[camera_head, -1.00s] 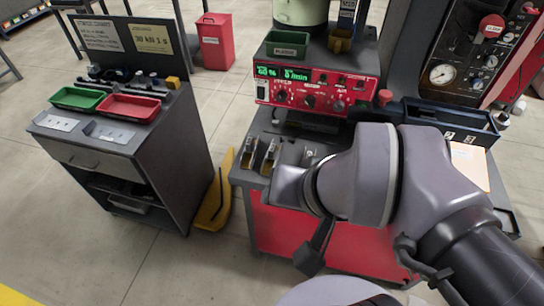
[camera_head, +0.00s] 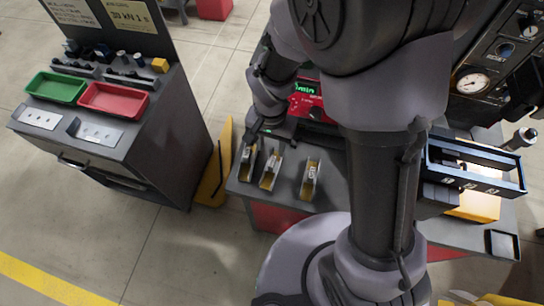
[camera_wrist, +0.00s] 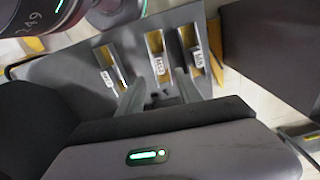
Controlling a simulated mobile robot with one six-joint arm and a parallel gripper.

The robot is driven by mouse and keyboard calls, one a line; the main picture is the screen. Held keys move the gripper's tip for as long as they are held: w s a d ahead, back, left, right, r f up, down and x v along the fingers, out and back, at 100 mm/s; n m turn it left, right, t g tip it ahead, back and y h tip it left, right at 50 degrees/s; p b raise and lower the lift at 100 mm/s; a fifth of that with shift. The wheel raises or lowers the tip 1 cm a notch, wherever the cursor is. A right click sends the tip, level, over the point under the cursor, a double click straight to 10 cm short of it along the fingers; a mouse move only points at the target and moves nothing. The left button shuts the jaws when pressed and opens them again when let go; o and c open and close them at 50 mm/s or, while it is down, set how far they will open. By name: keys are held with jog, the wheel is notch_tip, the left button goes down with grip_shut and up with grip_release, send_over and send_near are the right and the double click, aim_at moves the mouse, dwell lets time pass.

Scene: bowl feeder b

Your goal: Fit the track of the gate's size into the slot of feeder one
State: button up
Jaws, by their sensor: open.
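Three short tracks lie side by side on the grey bench top (camera_head: 285,208): a left one (camera_head: 247,163), a middle one (camera_head: 269,174) and a right one (camera_head: 310,180). Each is a yellow-lined channel with a pale label. The wrist view shows them as well, at its right (camera_wrist: 192,50), middle (camera_wrist: 156,58) and left (camera_wrist: 108,70); their labels are too small to read surely. My gripper (camera_wrist: 156,92) is open and empty, its fingers close to the tracks. The red feeder panel (camera_head: 304,104) is mostly behind my arm. The feeder's slot and gate are hidden.
A separate cabinet at the left carries a green tray (camera_head: 56,88), a red tray (camera_head: 113,99) and small dark parts. A yellow floor piece (camera_head: 214,170) stands between cabinet and bench.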

aim_at(272, 161)
notch_tip(272, 161, down, 5)
jog(key=shift+s+f+b, duration=0.1)
jog(key=shift+f+b, duration=0.1)
jog(key=shift+b, duration=0.4)
jog(key=f, duration=0.1)
jog(key=f+b, duration=0.1)
jog(key=f, duration=0.1)
jog(key=f+b, duration=0.1)
jog(key=f, duration=0.1)
jog(key=shift+w+d+f, duration=0.15)
jog(key=shift+w+f, duration=0.05)
jog(key=shift+w, duration=0.05)
jog(key=shift+r, duration=0.15)
jog(key=shift+c, duration=0.9)
grip_shut()
